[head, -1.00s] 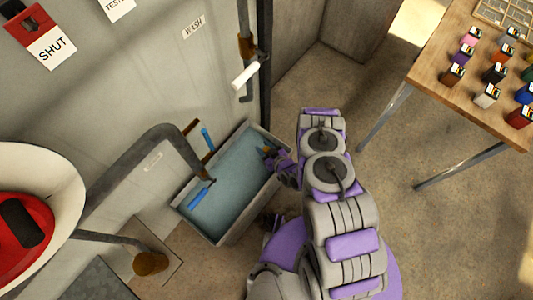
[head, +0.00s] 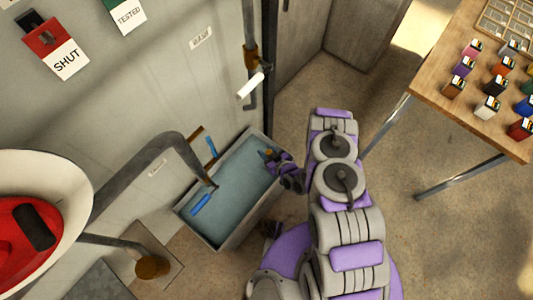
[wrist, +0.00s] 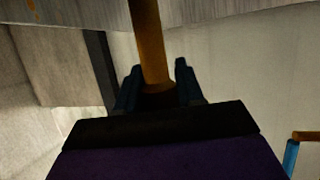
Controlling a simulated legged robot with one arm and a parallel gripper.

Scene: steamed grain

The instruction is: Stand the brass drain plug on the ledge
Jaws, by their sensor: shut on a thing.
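My gripper (head: 270,157) is at the far right corner of the basin, above or beside its rim. In the wrist view its two dark fingers (wrist: 158,72) are shut on an upright brass rod with a wider base, which looks like the brass drain plug (wrist: 151,40). The plug's upper end runs out of the picture. In the head view only a small brass bit of the plug (head: 268,152) shows at the fingertips. I cannot tell for sure which surface is the ledge.
The grey basin (head: 204,234) holds bluish water and a blue object (head: 201,204). A grey spout pipe (head: 150,150) curves over it. A white-handled brass valve (head: 250,85) is on the wall behind. A wooden table (head: 435,85) with small coloured boxes stands at right. Open floor lies between.

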